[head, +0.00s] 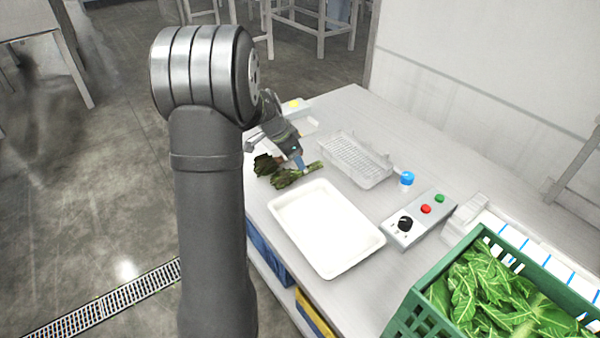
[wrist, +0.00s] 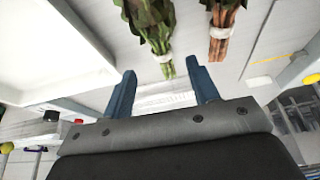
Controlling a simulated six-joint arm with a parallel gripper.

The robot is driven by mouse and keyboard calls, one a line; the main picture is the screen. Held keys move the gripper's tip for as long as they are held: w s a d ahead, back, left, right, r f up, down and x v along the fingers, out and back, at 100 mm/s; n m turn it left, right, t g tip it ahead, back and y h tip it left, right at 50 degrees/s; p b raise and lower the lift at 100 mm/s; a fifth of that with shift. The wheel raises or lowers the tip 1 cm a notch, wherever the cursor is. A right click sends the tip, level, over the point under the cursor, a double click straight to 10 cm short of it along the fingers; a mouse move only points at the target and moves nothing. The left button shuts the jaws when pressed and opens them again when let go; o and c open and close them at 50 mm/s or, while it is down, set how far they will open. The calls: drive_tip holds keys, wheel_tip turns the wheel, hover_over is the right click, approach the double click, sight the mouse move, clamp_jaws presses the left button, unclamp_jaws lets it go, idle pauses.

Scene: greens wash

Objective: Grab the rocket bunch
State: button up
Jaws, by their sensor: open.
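Two leafy bunches lie on the table beside my gripper. The greener one, which looks like the rocket bunch (head: 284,179), has pale green stems pointing right, near the white tray. In the wrist view the rocket bunch (wrist: 158,28) has its stem ends just beyond the gap between my fingertips. A darker bunch (head: 264,165) lies beside it; in the wrist view this bunch (wrist: 221,32) has brownish-red stems. My gripper (head: 300,161) is above the table near the stems. In the wrist view my gripper (wrist: 166,84) has its blue fingers apart, with nothing held between them.
A white tray (head: 278,212) lies close to the bunches. A wire-mesh basket (head: 372,180) stands behind. A control box (head: 411,233), a blue cap (head: 407,178) and a green crate (head: 407,312) of leaves are to the right. A yellow button (head: 294,104) is at the far end.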

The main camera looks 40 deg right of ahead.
sight(296, 173)
drive_tip(key=x, duration=0.6)
drive_tip(key=shift+w+d+f, duration=0.1)
drive_tip(key=shift+d+f, duration=0.05)
drive_tip(key=shift+d, duration=0.1)
drive_tip(key=c, duration=1)
drive_tip(key=shift+c, duration=0.4)
